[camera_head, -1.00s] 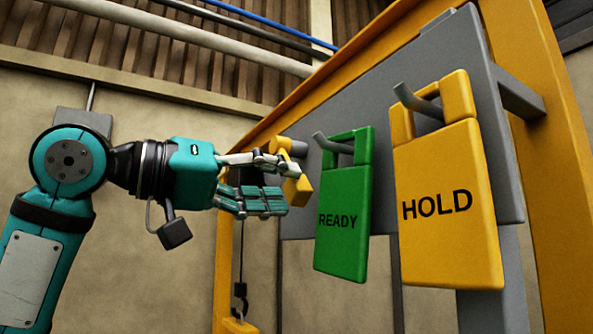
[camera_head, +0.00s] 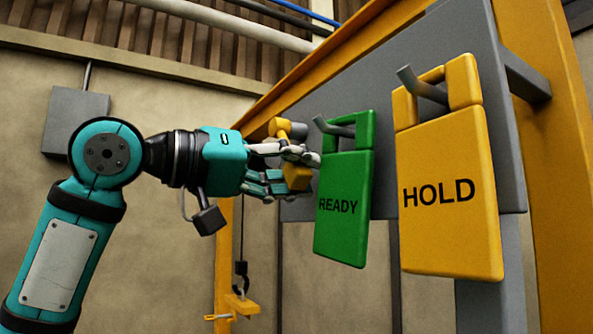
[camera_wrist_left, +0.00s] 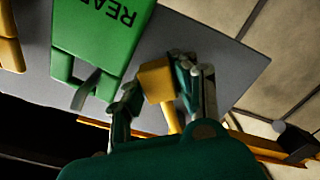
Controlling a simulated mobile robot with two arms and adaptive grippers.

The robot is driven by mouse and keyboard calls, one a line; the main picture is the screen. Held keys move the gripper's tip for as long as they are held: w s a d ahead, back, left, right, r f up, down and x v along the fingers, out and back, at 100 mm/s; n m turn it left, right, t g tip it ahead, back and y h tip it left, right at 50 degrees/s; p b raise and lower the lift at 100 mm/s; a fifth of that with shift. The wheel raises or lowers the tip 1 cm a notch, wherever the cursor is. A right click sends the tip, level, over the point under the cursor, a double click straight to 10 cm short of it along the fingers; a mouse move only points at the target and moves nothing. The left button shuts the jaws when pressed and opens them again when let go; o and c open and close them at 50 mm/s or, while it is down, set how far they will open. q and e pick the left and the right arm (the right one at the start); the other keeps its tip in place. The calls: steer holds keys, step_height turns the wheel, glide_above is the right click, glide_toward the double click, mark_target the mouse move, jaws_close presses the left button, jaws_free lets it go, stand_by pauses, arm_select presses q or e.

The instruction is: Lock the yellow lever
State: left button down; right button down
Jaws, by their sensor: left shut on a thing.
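The yellow lever (camera_head: 297,177) sits on the grey panel, left of the green READY tag. Its upper round part (camera_head: 282,127) is at the top and its block-shaped end hangs below. My left gripper (camera_head: 288,172) comes in from the left and is shut on the lever's lower end, with its fingers partly hiding it. In the left wrist view the yellow block (camera_wrist_left: 156,80) lies between the fingers of my left gripper (camera_wrist_left: 160,92). My right gripper is not in view.
The green READY tag (camera_head: 342,208) hangs on a grey peg close to my fingertips. The yellow HOLD tag (camera_head: 450,205) hangs further right. The grey panel (camera_head: 455,60) stands behind them in a yellow frame (camera_head: 550,150). A yellow part (camera_head: 242,305) hangs low at the left.

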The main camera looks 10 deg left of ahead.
arm_select(q)
steer(key=shift+s+d+r+n, duration=0.3)
steer(key=shift+s+r+n, duration=0.1)
steer(key=shift+n, duration=0.3)
steer(key=c, duration=1.3)
jaws_free()
steer(key=shift+w, duration=0.1)
